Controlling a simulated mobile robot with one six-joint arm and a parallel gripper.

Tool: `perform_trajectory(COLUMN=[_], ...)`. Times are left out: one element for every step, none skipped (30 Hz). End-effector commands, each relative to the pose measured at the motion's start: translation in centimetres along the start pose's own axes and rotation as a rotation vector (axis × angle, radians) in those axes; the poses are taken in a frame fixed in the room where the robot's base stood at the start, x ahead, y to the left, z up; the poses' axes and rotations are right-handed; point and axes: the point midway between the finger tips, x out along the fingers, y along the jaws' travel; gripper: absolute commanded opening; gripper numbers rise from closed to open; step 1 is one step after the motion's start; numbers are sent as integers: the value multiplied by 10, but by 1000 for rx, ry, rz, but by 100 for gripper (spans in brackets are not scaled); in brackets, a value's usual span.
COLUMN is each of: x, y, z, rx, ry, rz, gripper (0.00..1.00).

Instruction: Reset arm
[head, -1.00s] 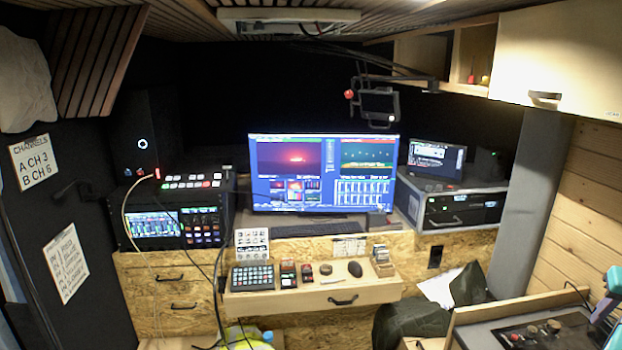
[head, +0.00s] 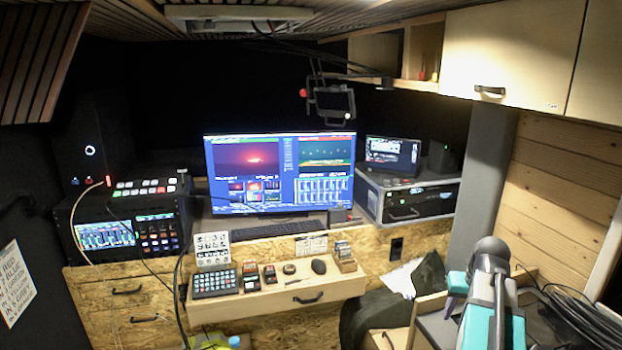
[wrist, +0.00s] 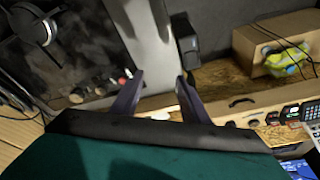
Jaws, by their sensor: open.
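My gripper shows in the wrist view (wrist: 155,97) with its two dark fingers apart and nothing between them. The wrist picture is turned, so the desk lies toward its lower right. In the head view my teal and grey arm (head: 492,300) stands at the lower right, in front of the wood-panelled wall. The gripper's fingertips cannot be made out there.
A monitor (head: 280,172) stands behind the desk drawer (head: 270,298), which carries a keypad (head: 215,283), a mouse (head: 319,267) and small boxes. A mixer rack (head: 125,225) is at left. Black cables (head: 570,310) lie right of my arm. Cupboards (head: 510,55) hang above.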

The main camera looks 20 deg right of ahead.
Motion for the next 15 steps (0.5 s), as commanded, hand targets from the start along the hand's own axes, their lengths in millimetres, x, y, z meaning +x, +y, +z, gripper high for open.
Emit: perform_trajectory(x=[13, 20, 29, 36, 42, 51, 57, 63, 72, 78, 84, 92, 98, 103, 111], y=[-18, -27, -39, -48, -57, -69, -78, -87, -98, -108, -116, -128, -137, -146, -157], z=[2, 4, 5, 7, 9, 11, 13, 16, 19, 22, 25, 29, 32, 36, 41], rx=[-20, -28, -39, -47, -56, -68, -77, -86, -97, -106, -115, -128, -137, -146, -158], ry=[-13, -19, -26, -33, -40, -48, -54, -59, -67, -74, -80, -87, -93, -98, -107], rz=[-7, -10, -13, -16, -18, -21, -23, -25, -28, -30, -32, -35, -36, -37, -39], gripper=[41, 41, 41, 41, 41, 41, 41, 41, 41, 41, 41, 41, 41, 41, 41])
